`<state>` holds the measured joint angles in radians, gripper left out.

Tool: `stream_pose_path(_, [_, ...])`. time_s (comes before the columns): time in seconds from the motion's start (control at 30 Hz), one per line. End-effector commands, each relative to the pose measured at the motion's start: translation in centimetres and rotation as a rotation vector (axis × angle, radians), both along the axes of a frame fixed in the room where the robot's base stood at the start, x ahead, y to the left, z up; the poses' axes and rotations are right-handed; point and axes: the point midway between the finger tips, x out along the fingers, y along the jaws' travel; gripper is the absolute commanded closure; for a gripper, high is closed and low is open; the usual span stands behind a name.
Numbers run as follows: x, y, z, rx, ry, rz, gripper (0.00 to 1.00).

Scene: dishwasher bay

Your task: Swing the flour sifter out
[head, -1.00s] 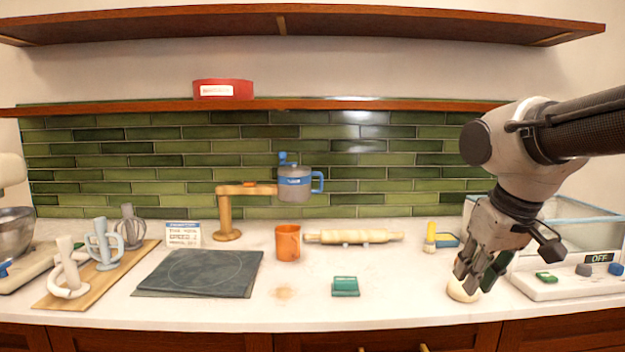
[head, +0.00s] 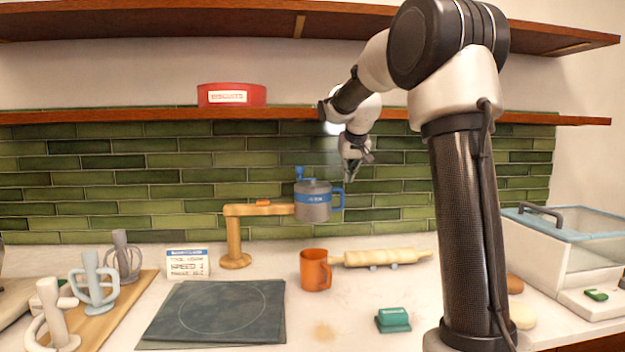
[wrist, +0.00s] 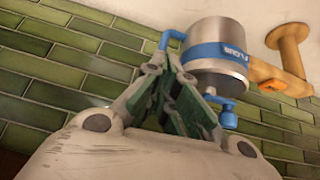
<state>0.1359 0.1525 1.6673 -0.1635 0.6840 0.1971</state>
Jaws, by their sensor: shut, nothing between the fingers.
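The flour sifter (head: 313,204) is a grey metal cup with a blue label band, a blue handle on its right and a blue crank on top. It hangs at the end of a wooden swing arm (head: 262,209) on a wooden post, in front of the green tiles. It also shows in the wrist view (wrist: 215,62), close to my fingers. My gripper (head: 351,177) is shut and empty, just above and right of the sifter's handle (head: 337,198). In the wrist view my gripper (wrist: 172,75) has its fingertips beside the blue handle (wrist: 170,40); I cannot tell whether they touch.
Below stand an orange mug (head: 313,270) and a rolling pin (head: 385,257). A dark mat (head: 218,312), a teal block (head: 393,320) and a label card (head: 187,264) lie about. A shelf (head: 150,115) with a red biscuit tin (head: 231,95) runs above. A clear-lidded box (head: 560,240) stands right.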

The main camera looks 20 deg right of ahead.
Motion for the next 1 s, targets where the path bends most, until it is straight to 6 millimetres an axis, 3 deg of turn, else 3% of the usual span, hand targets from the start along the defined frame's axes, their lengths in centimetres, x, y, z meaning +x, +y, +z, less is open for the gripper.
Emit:
stream_pose_path(0.03, [0.6, -0.1, 1.4, -0.003, -0.036, -0.005, 1.0])
stream_pose_path(0.13, [1.5, -0.3, 3.0, -0.002, -0.086, -0.018, 1.0])
stream_pose_path(0.53, [1.8, -0.3, 3.2, 0.012, -0.107, -0.035, 1.0])
stream_pose_path(0.73, [2.8, -0.6, 1.9, 0.012, -0.103, -0.035, 1.0])
stream_pose_path(1.0, [6.1, -1.6, -1.8, 0.012, -0.103, -0.035, 1.0])
